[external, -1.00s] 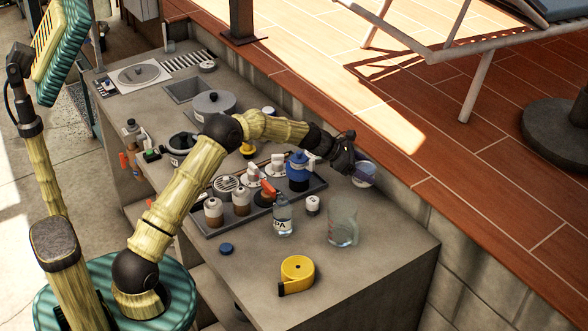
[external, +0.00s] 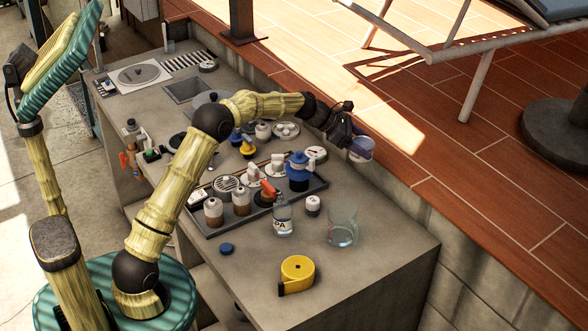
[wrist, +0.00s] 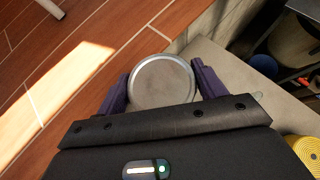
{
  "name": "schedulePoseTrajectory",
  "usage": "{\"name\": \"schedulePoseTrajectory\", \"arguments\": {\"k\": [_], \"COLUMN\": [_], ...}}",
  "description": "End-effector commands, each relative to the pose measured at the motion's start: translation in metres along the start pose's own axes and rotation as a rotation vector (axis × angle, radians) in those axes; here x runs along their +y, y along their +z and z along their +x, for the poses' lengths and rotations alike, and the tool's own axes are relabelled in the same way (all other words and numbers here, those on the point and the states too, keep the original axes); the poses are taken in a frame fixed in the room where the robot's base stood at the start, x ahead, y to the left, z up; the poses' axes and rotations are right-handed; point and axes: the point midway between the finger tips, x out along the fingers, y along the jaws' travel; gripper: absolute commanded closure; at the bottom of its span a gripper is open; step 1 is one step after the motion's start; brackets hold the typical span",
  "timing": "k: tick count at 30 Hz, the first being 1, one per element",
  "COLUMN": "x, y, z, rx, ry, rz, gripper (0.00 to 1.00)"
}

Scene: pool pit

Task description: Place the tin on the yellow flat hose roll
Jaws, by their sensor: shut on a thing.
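The tin (wrist: 162,82) shows in the wrist view as a round grey lid with a pale rim, between the two purple fingers of my gripper (wrist: 162,88). In the external view the tin (external: 361,149) is a small bluish-white can at the end of my gripper (external: 350,140), held up near the counter's back right edge by the tiled deck. My gripper is shut on it. The yellow flat hose roll (external: 297,271) lies on the counter near its front edge, apart from the tin. Part of it shows at the wrist view's lower right corner (wrist: 308,150).
A clear jug (external: 342,228) and a labelled bottle (external: 282,216) stand between the tin and the hose roll. A dark tray (external: 222,228) holds several valves and fittings. A blue cap (external: 227,249) lies left of the roll. The counter's right front is clear.

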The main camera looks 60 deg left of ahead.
Motion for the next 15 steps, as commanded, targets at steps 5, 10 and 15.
{"name": "schedulePoseTrajectory", "arguments": {"k": [5,10,15], "x": [-0.020,-0.051,-0.099], "y": [-0.007,-0.017,-0.032], "z": [-0.012,-0.028,-0.050], "rx": [0.010,0.019,0.025], "ry": [-0.049,-0.119,-0.222], "rz": [0.032,0.079,0.149], "gripper": [0.57,0.57,0.57]}}
